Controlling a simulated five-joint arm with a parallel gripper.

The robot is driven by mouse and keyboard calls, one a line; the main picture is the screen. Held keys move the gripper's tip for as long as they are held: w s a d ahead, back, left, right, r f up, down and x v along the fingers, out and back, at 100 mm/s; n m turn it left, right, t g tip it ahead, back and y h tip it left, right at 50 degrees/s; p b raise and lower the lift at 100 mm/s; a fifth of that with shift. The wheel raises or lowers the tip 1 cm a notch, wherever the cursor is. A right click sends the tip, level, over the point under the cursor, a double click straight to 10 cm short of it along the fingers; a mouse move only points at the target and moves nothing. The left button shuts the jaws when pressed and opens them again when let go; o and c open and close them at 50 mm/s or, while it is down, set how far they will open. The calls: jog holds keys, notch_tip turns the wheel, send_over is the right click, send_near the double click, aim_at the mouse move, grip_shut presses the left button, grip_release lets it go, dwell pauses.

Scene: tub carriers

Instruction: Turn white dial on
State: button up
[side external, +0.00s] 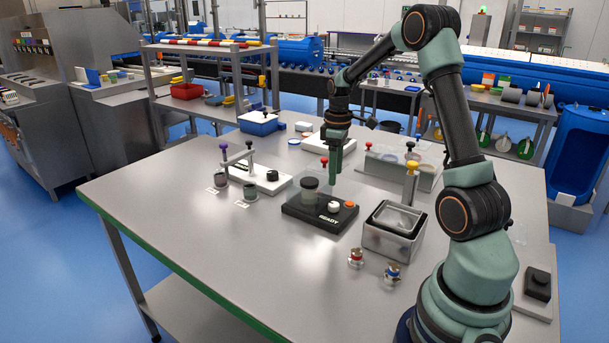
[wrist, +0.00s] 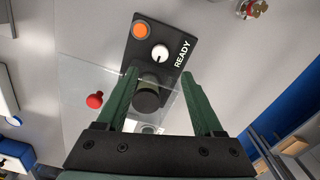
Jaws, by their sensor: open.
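The white dial (side external: 333,207) sits on a black base (side external: 297,212) marked READY, beside an orange button (side external: 350,204). In the wrist view the white dial (wrist: 160,53) lies just beyond the fingertips, with a thin dark mark on its face. A dark cylindrical tub (side external: 308,195) stands on the same base; it shows between the fingers in the wrist view (wrist: 147,98). My gripper (side external: 335,182) points down above and behind the base. In the wrist view its two green fingers (wrist: 159,74) are apart and hold nothing.
A clear panel (wrist: 88,72) with a red knob (wrist: 95,100) is beside the tub. A grey metal bin (side external: 390,242) stands right of the base. A white block with a black knob (side external: 272,176) and a small stand are to the left. The table's front left is clear.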

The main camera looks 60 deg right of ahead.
jog(key=s+a+r+m+t, duration=0.1)
jog(key=s+a+r+t, duration=0.1)
jog(key=a+r, duration=0.4)
jog(key=s+a+r+m+t, duration=0.2)
jog(key=a+r, duration=0.4)
jog(key=a, duration=0.8)
jog(key=shift+s+r+h, duration=0.3)
jog(key=shift+s, duration=0.05)
jog(key=s+a+t, duration=0.1)
jog(key=s+a, duration=0.2)
jog(key=a, duration=0.2)
jog(key=shift+s+f+t, duration=0.15)
jog(key=shift+s+t, duration=0.15)
jog(key=shift+s, duration=0.1)
jog(key=shift+a, duration=0.1)
